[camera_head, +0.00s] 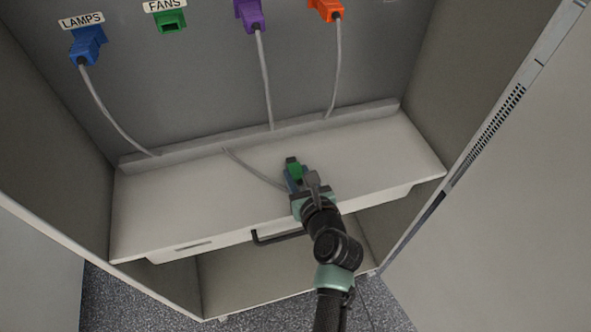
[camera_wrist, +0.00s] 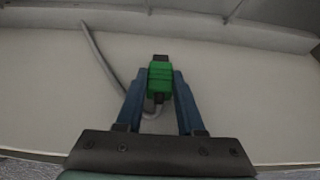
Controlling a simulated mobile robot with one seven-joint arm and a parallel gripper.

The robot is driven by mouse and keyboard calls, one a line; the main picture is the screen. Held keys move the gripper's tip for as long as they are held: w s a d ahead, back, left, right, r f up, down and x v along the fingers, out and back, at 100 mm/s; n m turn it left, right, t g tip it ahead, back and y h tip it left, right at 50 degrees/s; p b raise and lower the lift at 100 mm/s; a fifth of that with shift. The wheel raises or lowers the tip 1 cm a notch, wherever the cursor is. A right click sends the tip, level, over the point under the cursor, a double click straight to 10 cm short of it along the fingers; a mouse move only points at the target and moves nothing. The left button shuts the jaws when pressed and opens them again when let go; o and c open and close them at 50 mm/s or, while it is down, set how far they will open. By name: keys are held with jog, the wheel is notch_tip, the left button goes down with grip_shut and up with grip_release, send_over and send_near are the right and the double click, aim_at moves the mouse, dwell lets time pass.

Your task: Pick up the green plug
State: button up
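The green plug (camera_head: 295,172) is over the white shelf, with its grey cable running back to the left. In the wrist view the green plug (camera_wrist: 160,76) sits between the tips of the two blue fingers, its dark end pointing away from me. My gripper (camera_head: 294,178) reaches in from the front; it also shows in the wrist view (camera_wrist: 160,90). Both fingertips appear to touch the plug's sides. I cannot tell whether the plug rests on the shelf or is lifted. The green socket (camera_head: 170,21) under the FANS label is empty.
Blue (camera_head: 88,46), purple (camera_head: 250,14) and orange (camera_head: 327,9) plugs sit in the back panel, with cables hanging down to the ledge. The white shelf (camera_head: 180,205) is otherwise clear. A dark handle (camera_head: 278,238) is at its front edge. Cabinet walls stand on both sides.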

aim_at(299, 177)
grip_shut()
notch_tip(299, 177, up, 10)
jog(key=shift+r+p, duration=0.1)
jog(key=shift+p, duration=1.05)
jog(key=shift+s, duration=0.1)
